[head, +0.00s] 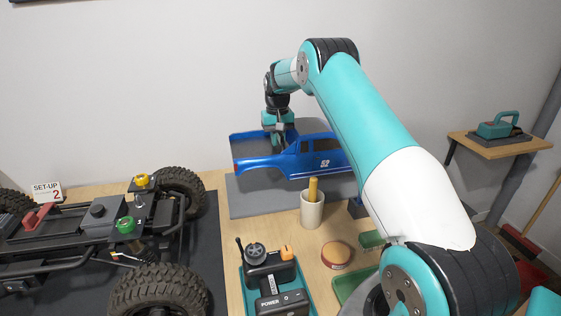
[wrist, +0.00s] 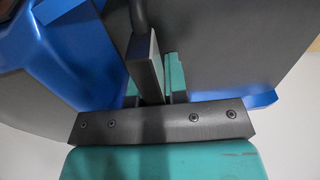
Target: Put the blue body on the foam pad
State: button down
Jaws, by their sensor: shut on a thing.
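The blue body (head: 262,161), a pickup truck shell, hangs over or rests at the back of the grey foam pad (head: 245,203) in the head view; I cannot tell whether it touches. My gripper (head: 279,138) points down into it between the bed and the cab and is shut on it. In the wrist view, the blue body (wrist: 75,58) fills both sides around my gripper (wrist: 160,78). My arm covers the front right of the body and the pad's right side.
A crawler chassis (head: 95,235) with big tyres stands on a dark mat at left. A cup with a yellow handle (head: 312,210) stands just in front of the pad. A transmitter (head: 272,280), a round red-and-tan tin (head: 336,254) and green trays (head: 352,285) fill the front.

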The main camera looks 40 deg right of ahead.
notch_tip(320, 180, down, 8)
jog(key=shift+p, duration=0.4)
jog(key=shift+f, duration=0.15)
jog(key=c, duration=1.1)
grip_release()
jog(key=shift+c, duration=0.2)
